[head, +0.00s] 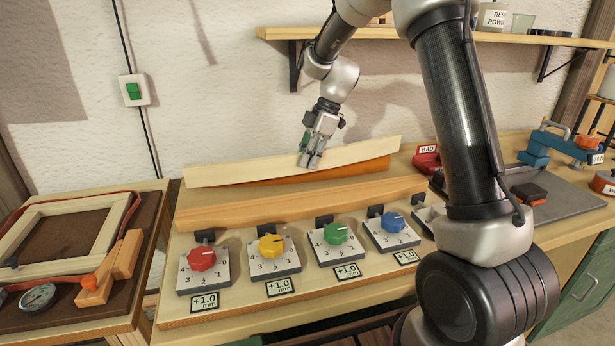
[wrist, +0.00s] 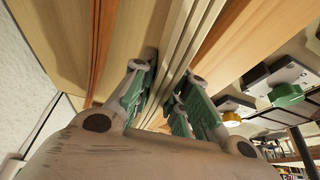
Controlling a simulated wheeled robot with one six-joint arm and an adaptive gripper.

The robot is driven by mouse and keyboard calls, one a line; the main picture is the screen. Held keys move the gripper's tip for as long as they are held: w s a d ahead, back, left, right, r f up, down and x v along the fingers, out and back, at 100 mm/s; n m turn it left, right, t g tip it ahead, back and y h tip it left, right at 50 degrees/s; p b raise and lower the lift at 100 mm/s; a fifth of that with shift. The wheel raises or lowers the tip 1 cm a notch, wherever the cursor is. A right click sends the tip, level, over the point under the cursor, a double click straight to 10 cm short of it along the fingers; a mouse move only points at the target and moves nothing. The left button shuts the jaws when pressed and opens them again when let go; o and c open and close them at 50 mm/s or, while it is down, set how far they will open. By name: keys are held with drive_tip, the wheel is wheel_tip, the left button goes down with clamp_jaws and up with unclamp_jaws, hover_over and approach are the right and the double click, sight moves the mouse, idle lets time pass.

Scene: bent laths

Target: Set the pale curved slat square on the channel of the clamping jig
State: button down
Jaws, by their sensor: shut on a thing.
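The pale curved slat (head: 235,172) runs lengthwise above the back of the clamping jig (head: 240,313) in the head view. My gripper (head: 311,157) comes down from above and is shut on the slat near its middle. In the wrist view my gripper (wrist: 165,82) has its green-padded fingers on either side of the pale slat (wrist: 190,45). A darker orange-brown strip (head: 340,172) shows just below and behind the slat. Whether the slat touches the jig, and where the channel lies beneath it, I cannot tell.
A straight wooden bar (head: 300,205) lies in front of the slat. Red (head: 202,258), yellow (head: 270,245), green (head: 335,232) and blue (head: 392,221) dials stand before it, with +1.0 mm labels. A framed board (head: 70,235) is at left. A shelf (head: 530,38) hangs behind.

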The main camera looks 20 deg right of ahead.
drive_tip(key=shift+m, duration=0.5)
drive_tip(key=f, duration=0.2)
drive_tip(key=s+f, duration=0.1)
drive_tip(key=f, duration=0.5)
drive_tip(key=shift+s+f, duration=0.25)
drive_tip(key=c, duration=1.7)
unclamp_jaws()
drive_tip(key=shift+f, duration=0.15)
